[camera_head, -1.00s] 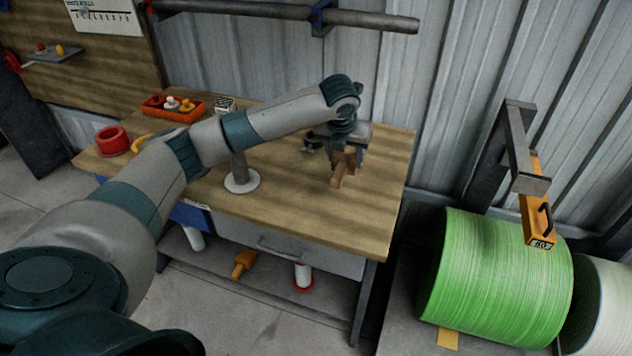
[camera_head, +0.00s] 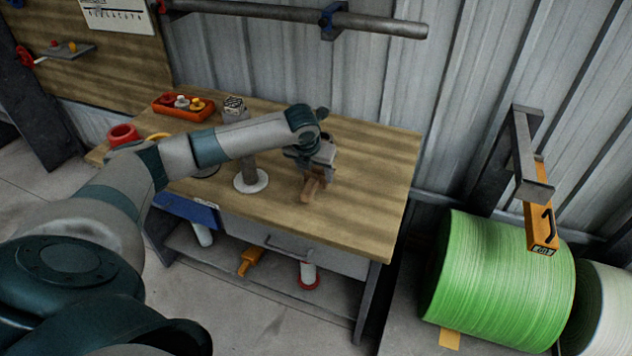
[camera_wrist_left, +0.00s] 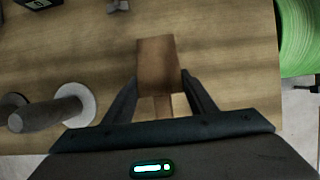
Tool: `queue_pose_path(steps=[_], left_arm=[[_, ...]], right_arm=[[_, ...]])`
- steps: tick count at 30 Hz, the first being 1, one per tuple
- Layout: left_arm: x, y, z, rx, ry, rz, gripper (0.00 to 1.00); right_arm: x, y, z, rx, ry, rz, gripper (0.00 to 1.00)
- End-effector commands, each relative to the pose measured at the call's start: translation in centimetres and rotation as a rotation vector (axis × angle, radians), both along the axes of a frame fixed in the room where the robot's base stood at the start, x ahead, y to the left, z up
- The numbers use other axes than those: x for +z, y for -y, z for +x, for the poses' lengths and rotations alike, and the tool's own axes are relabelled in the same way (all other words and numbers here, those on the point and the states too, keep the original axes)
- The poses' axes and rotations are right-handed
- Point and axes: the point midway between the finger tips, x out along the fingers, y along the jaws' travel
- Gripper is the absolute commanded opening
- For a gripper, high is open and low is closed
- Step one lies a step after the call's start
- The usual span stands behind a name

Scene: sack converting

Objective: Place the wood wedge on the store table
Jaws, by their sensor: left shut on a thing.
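The wood wedge (camera_head: 311,190) is a small brown block, held between the fingers of my left gripper (camera_head: 316,176) over the store table (camera_head: 365,200). In the left wrist view the wedge (camera_wrist_left: 158,65) sticks out past the fingertips of the left gripper (camera_wrist_left: 160,85), which press on its sides. I cannot tell whether the wedge touches the wooden tabletop. My right gripper does not show.
A grey post on a white round base (camera_head: 251,182) stands left of the gripper. An orange tray (camera_head: 183,107) of small parts and a red ring (camera_head: 123,134) are farther left. The tabletop's right side is clear. A large green roll (camera_head: 500,280) stands right of the table.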

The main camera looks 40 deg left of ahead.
Motion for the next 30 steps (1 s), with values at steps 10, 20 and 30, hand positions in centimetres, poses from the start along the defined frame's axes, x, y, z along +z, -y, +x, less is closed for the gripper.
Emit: queue_pose_path(steps=[10,20,30], left_arm=[[-3.3,0.0,-0.1,-0.001,-0.002,0.001,0.22],[-3.9,0.0,0.0,-0.001,0.001,0.001,0.22],[-4.1,0.0,-0.1,-0.001,-0.001,0.000,0.70]], right_arm=[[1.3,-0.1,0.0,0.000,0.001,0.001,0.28],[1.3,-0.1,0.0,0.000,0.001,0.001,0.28],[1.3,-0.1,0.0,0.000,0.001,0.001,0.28]])
